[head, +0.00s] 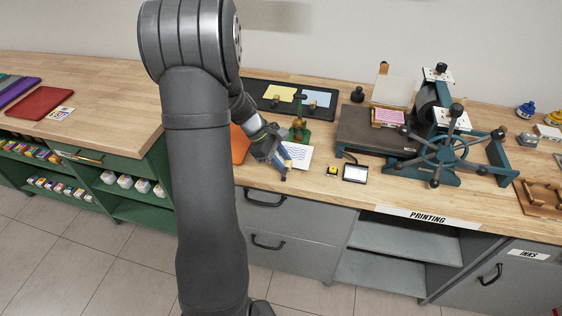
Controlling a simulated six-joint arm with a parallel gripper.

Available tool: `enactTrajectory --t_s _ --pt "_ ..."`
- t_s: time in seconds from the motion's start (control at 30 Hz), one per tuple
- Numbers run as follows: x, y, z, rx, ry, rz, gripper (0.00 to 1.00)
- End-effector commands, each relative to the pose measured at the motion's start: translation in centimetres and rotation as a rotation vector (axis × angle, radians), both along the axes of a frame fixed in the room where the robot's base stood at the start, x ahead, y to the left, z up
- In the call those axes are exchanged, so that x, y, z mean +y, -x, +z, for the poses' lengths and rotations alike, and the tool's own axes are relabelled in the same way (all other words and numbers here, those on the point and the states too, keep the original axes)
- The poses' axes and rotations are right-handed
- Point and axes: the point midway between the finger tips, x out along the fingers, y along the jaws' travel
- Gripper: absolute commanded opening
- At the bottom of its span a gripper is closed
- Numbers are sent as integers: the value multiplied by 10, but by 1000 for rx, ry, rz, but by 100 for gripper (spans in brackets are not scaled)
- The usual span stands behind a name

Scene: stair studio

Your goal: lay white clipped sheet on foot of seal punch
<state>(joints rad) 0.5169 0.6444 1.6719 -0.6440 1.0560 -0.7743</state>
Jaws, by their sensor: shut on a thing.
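The white sheet (300,154) with blue written lines is at my gripper (286,173), just in front of the green seal punch (299,132). My gripper is shut on the sheet's near left side, where a small tan piece that may be its clip shows between the fingers. The sheet's far edge is close to the punch's base. I cannot tell whether it rests on the foot or hovers above the wooden top. The punch stands upright; its foot is partly hidden by the sheet and my gripper.
A black tray (262,87) with a yellow sheet (280,93) and a blue sheet (315,97) lies behind the punch. A small yellow-black block (332,169), a white-topped pad (356,173) and a blue press (440,150) stand right.

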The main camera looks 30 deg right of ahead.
Motion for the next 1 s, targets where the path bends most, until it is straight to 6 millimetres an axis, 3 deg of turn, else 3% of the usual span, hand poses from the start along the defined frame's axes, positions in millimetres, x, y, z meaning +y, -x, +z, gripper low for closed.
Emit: enactTrajectory --t_s 0.5,1.0 --pt "-25 -24 -1 1 2 -2 7" --pt "-27 -26 -1 1 2 -1 7"
